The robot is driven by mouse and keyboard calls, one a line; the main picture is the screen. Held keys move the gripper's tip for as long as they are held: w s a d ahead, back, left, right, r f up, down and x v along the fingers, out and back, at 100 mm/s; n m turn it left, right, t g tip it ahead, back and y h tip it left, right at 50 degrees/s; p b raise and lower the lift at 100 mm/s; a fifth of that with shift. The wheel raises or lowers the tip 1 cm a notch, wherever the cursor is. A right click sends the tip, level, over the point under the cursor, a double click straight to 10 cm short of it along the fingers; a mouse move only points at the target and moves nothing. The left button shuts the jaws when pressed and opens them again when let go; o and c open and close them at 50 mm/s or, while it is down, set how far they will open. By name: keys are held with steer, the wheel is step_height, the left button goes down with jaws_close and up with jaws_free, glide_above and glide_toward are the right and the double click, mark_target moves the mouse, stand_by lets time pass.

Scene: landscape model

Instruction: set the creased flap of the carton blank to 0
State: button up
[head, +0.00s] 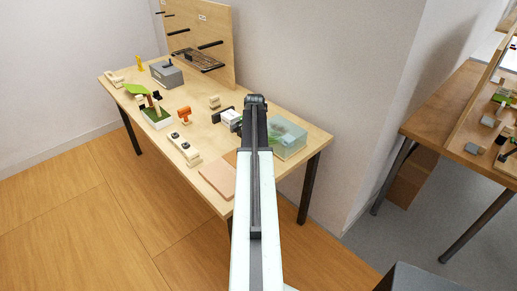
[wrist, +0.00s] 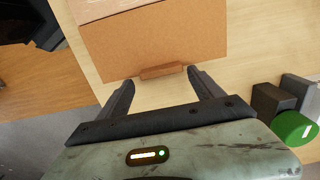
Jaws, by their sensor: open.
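The carton blank (wrist: 150,40) is a flat brown panel in the upper part of the wrist view. A paler strip (wrist: 100,8) lies along its far side, with an edge or crease line between the two. A small reddish-brown tab (wrist: 160,71) sits at the panel's near edge. My gripper (wrist: 160,76) is open, with one fingertip on each side of the tab; I cannot tell whether either touches it. In the head view the blank (head: 217,179) lies near the table's front edge, partly hidden by my arm. My gripper's jaws are not clear there.
The wooden table (head: 200,102) also bears a translucent box (head: 287,139), a cream block with two dark knobs (head: 184,149), an orange piece (head: 184,114), a grey box (head: 167,73) and a planter (head: 157,116). A green round piece (wrist: 297,129) is right of my gripper in the wrist view.

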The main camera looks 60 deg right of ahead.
step_height(320, 180, up, 8)
steer(key=p, duration=0.7)
steer(key=shift+p, duration=0.4)
steer(key=shift+d+f, duration=0.1)
